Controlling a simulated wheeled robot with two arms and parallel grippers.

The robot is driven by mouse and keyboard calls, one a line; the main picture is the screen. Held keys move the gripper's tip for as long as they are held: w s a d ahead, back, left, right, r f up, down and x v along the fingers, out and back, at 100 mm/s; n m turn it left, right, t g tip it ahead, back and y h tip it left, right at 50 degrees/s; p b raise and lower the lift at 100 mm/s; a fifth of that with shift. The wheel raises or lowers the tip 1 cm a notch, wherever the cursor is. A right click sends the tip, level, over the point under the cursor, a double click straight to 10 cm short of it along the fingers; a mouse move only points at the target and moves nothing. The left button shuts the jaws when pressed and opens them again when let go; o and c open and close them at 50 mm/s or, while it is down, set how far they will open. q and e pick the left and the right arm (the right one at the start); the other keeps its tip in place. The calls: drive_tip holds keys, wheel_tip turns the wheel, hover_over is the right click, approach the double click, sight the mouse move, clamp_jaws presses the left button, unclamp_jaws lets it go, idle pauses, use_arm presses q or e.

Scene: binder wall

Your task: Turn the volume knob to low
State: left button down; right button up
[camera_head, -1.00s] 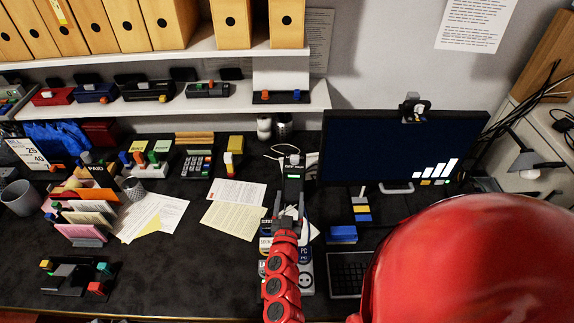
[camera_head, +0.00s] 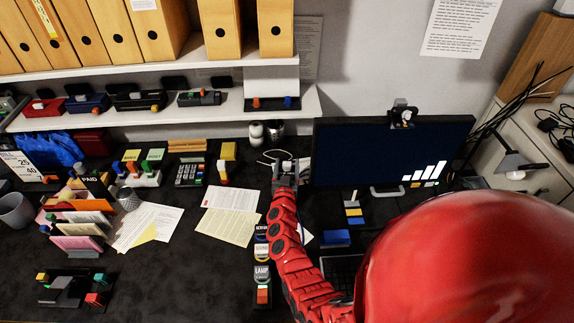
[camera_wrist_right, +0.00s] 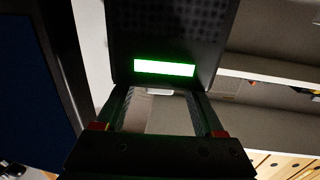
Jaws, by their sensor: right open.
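A black device with a dotted grille and a lit green display (camera_wrist_right: 165,67) fills the top middle of the right wrist view; it looks like the speaker or radio. In the head view my gripper mostly covers it. My right gripper (camera_head: 285,170) is at this device, in front of the monitor's left edge. In the wrist view its two fingers (camera_wrist_right: 158,96) are apart, just below the green display, with a pale patch between them. I cannot make out the volume knob or its setting. My left gripper is in neither view.
The monitor (camera_head: 375,150) stands right of the gripper, close to it. Labelled switches (camera_head: 262,272) lie beside my right arm. Papers (camera_head: 228,225) and a phone (camera_head: 190,172) are to the left. A shelf (camera_head: 190,108) with binders above runs behind.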

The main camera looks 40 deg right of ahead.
drive_tip(key=shift+w+d, duration=0.15)
clamp_jaws()
idle(0.4)
